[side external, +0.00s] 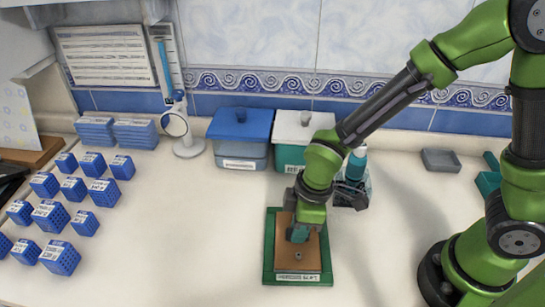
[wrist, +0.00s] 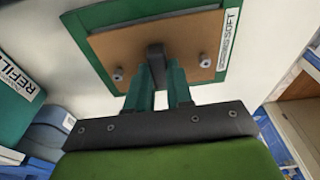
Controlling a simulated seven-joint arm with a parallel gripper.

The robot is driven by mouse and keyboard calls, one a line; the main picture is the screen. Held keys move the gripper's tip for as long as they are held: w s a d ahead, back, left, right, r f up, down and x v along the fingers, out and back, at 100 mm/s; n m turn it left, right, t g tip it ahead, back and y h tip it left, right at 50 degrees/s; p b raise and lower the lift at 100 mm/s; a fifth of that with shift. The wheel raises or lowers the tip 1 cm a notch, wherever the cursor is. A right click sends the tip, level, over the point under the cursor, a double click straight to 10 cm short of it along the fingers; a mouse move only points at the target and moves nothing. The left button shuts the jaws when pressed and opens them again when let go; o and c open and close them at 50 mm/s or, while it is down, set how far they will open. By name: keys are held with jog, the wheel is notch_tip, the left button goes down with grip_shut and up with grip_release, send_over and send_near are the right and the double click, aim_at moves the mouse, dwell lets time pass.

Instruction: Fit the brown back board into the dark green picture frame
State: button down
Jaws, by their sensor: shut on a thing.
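The dark green picture frame (side external: 269,250) lies flat on the counter, with a white label on its near edge. It also shows in the wrist view (wrist: 100,17). The brown back board (side external: 310,262) is over the frame's opening, with green showing around it; in the wrist view the board (wrist: 135,45) looks slightly turned against the frame. I cannot tell whether it sits flush. My gripper (side external: 299,236) points down over the board. Its green fingers (wrist: 160,75) are shut on the dark grey handle (wrist: 155,54) in the board's middle. Two small grey knobs (wrist: 118,74) flank it.
Behind stand a blue-lidded box (side external: 240,130), a white-lidded green box (side external: 290,135) and a dark caddy with a bottle (side external: 353,180). Several blue cubes (side external: 60,255) and a round mirror (side external: 176,125) are at left. The counter left of the frame is clear.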

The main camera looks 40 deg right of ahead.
jog(key=shift+f, duration=0.6)
dwell(1.0)
jog(key=c, duration=0.9)
grip_release()
jog(key=shift+c, duration=0.2)
jog(key=shift+r, duration=0.1)
jog(key=shift+r, duration=3.4)
